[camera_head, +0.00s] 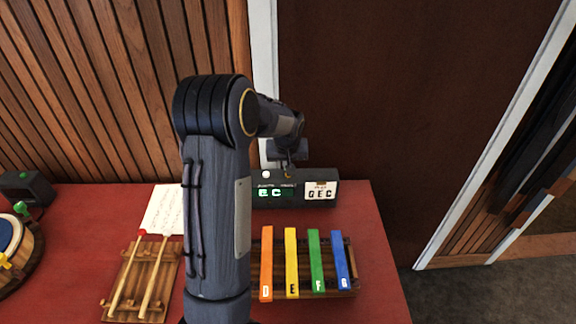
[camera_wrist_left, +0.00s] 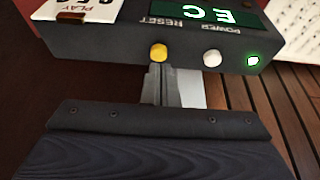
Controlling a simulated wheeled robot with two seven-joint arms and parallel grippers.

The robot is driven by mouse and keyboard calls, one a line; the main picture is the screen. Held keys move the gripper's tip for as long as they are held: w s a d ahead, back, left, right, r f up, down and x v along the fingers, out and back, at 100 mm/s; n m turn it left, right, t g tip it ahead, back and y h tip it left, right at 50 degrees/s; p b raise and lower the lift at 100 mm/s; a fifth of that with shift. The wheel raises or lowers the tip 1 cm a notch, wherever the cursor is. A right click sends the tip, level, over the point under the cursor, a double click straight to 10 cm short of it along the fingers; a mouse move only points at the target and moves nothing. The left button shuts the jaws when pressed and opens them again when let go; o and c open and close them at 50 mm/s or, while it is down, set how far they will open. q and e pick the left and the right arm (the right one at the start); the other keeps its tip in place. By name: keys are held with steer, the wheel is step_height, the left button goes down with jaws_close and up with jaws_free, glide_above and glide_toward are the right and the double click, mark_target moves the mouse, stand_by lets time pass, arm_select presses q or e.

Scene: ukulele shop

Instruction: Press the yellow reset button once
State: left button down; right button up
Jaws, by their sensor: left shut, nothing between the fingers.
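The dark box (camera_head: 320,201) with a green display stands at the back of the red table. In the left wrist view, the yellow reset button (camera_wrist_left: 158,51) sticks out of the box's face beside the word RESET. A white power button (camera_wrist_left: 211,57) and a lit green lamp (camera_wrist_left: 253,61) are beside it. My left gripper (camera_wrist_left: 159,73) is shut and empty, its tips right by the yellow button; I cannot tell whether they touch it. In the head view my left gripper (camera_head: 288,169) hangs over the box's top edge. My right gripper is not in view.
A xylophone (camera_head: 291,262) with coloured bars lies in front of the box. Two mallets (camera_head: 155,272) rest on a wooden rack to the left, near a music sheet (camera_head: 163,208). A drum (camera_head: 12,240) is at the far left. A wood-slat wall (camera_head: 90,90) stands behind.

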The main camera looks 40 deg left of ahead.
arm_select(q)
steer(key=shift+w+f, duration=0.1)
steer(key=shift+f, duration=0.85)
